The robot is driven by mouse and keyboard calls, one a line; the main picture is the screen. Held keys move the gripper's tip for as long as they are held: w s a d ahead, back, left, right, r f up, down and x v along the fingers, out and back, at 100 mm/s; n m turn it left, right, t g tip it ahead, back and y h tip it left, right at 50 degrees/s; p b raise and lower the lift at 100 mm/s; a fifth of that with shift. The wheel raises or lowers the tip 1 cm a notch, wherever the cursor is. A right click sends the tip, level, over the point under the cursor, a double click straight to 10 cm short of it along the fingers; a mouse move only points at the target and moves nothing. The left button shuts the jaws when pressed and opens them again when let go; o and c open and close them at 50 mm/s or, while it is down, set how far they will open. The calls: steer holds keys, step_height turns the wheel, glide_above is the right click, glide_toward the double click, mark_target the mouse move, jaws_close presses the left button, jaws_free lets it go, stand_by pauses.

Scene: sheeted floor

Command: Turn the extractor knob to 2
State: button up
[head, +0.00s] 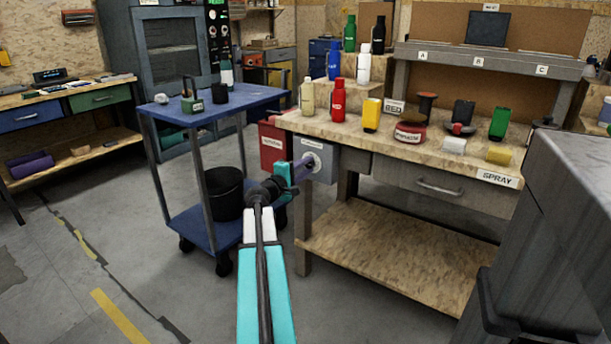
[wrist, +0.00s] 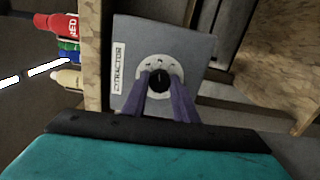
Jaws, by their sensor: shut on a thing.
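The extractor box is a grey panel (wrist: 190,45) with a sideways label reading "TRACTOR", its first letters unclear. In the head view the box (head: 325,168) hangs at the left end of the spray bench. A round white dial (wrist: 143,68) sits on its face, with small marks too blurred to read. The black knob (wrist: 159,80) is at the dial's centre. My gripper (wrist: 160,88) has its purple fingers on both sides of the knob, shut on it. In the head view my gripper (head: 308,163) reaches the dial from the left and hides part of it.
A red box (head: 272,147) hangs just left of the extractor box. A blue cart (head: 215,103) with a black bucket (head: 223,192) stands to the left. The spray bench (head: 350,125) holds several bottles and cans. A grey cabinet (head: 560,230) stands at right. The floor at front left is clear.

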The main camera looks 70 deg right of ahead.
steer(key=shift+d+r+m+b, duration=0.1)
steer(key=shift+r+m+b, duration=0.05)
steer(key=shift+m+b, duration=0.4)
steer(key=o, duration=1.1)
steer(key=shift+c, duration=0.2)
steer(key=shift+a, duration=0.2)
steer(key=shift+w+a, duration=0.15)
steer(key=shift+a, duration=0.4)
steer(key=p+v, duration=0.2)
steer(key=v, duration=1)
steer(key=shift+w+a, duration=0.15)
